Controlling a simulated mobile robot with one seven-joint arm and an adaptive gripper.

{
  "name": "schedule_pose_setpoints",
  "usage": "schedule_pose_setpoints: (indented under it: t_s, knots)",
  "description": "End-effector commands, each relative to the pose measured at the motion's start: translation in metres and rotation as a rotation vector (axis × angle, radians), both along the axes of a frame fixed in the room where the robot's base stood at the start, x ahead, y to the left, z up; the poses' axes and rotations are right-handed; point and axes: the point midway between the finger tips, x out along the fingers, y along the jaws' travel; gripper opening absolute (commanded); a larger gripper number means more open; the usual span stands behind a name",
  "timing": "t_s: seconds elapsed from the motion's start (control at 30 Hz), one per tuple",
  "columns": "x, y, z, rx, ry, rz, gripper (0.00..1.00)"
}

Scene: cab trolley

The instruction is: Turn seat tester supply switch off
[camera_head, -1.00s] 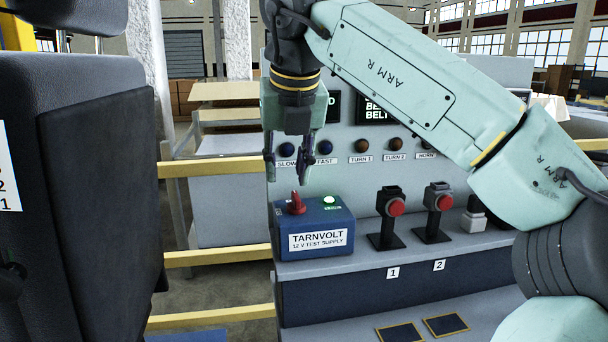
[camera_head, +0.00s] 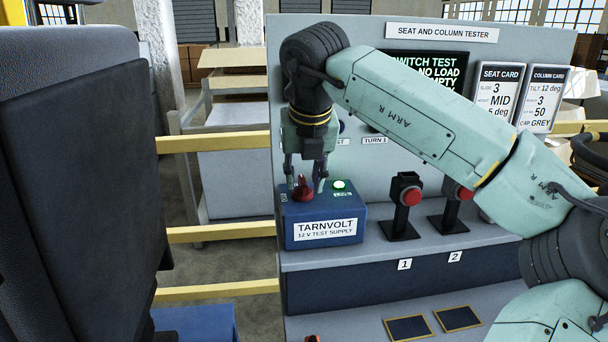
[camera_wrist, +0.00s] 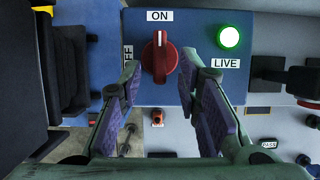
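The seat tester supply is a blue box (camera_head: 322,246) labelled TARNVOLT 12 V TEST SUPPLY, on the bench ledge. Its red rotary switch (camera_head: 303,188) is on top. In the wrist view the red switch (camera_wrist: 159,62) has its white line toward the ON label (camera_wrist: 159,16); an OFF label (camera_wrist: 128,56) is at its left. A green lamp (camera_wrist: 229,37) marked LIVE glows beside it. My gripper (camera_head: 305,187) points down over the switch with its fingers apart on either side. In the wrist view my gripper (camera_wrist: 166,88) is open, and no finger clearly touches the switch.
Two red buttons on black stands (camera_head: 404,200) are right of the box. The tester panel (camera_head: 350,30) rises behind, with a screen (camera_head: 430,70) and two cards. A dark seat (camera_head: 80,180) fills the left. Yellow rails (camera_head: 215,233) run between seat and bench.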

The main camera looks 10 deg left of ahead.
Motion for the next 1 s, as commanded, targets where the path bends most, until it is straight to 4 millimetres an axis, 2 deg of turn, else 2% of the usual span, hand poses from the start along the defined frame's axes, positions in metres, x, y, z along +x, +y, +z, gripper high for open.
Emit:
schedule_pose_setpoints:
  t_s: [0.13,0.4,0.87,1.0]
  knots:
    - [0.0031,0.0016,-0.0085,0.000,0.000,0.000,0.31]
    - [0.0036,0.0018,-0.0102,0.000,0.000,0.000,0.31]
    - [0.0035,0.0017,-0.0099,0.000,0.000,0.000,0.01]
    - [0.0035,0.0016,-0.0099,0.000,0.000,0.000,0.00]
